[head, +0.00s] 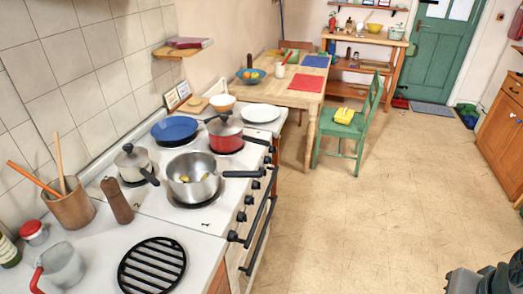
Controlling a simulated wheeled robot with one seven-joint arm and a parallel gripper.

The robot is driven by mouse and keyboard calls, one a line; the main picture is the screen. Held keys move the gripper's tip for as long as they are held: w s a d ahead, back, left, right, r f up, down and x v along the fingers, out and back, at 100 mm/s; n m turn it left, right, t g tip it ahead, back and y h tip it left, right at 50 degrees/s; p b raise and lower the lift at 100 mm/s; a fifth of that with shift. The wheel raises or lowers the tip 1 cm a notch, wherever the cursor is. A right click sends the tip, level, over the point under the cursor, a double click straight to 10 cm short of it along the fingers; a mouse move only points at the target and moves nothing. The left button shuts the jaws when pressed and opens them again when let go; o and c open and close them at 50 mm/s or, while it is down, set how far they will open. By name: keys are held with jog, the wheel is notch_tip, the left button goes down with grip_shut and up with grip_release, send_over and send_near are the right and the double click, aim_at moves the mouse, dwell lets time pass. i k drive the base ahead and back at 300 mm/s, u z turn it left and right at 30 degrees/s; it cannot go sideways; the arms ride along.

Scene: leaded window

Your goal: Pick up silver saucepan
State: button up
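The silver saucepan (203,190) stands upright without a lid on the front part of the white stove. Its black handle points right, towards the stove's front edge. A few small yellow pieces lie inside it. A dark grey and black part of my arm, which looks like my gripper (485,281), shows at the bottom right corner, cut off by the frame. It is far from the saucepan, over the floor side. Its fingertips cannot be made out, so whether it is open or shut does not show.
A smaller lidded pot (133,166), a red lidded pan (226,137) and a blue pan (175,130) crowd the saucepan. A wooden pepper mill (117,203) stands to its left. A green chair (350,130) stands beyond. The floor (370,220) right of the stove is clear.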

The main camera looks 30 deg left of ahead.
aim_at(193, 165)
jog(key=u, duration=0.35)
jog(key=i, duration=1.25)
jog(key=u, duration=1.2)
jog(key=i, duration=0.4)
jog(key=u, duration=0.3)
